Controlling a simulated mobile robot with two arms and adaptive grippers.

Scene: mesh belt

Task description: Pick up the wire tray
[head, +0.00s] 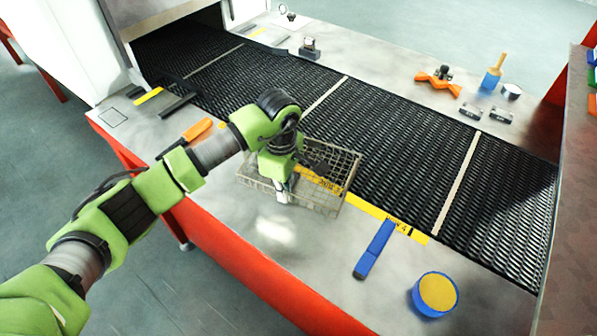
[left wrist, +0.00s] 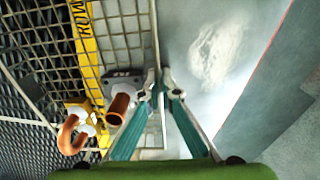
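The wire tray (head: 322,203) is a rectangular, light-coloured wire basket at the near edge of the mesh belt, over the yellow row strip. In the left wrist view its wire mesh (left wrist: 128,42) fills the left and upper middle. My left gripper (head: 283,194) points down at the tray's near side. In the left wrist view its teal fingers (left wrist: 160,82) close in on either side of the tray's near wall, with the wire rim between the tips. Whether the tray is off the surface I cannot tell. My right gripper is not in view.
In the left wrist view, a brown cylinder (left wrist: 119,106) and an orange-brown hook (left wrist: 72,134) show at the tray. A blue bar (head: 375,249) and a blue-and-yellow round tub (head: 435,293) lie on the near steel ledge. The belt (head: 400,140) right of the tray is clear.

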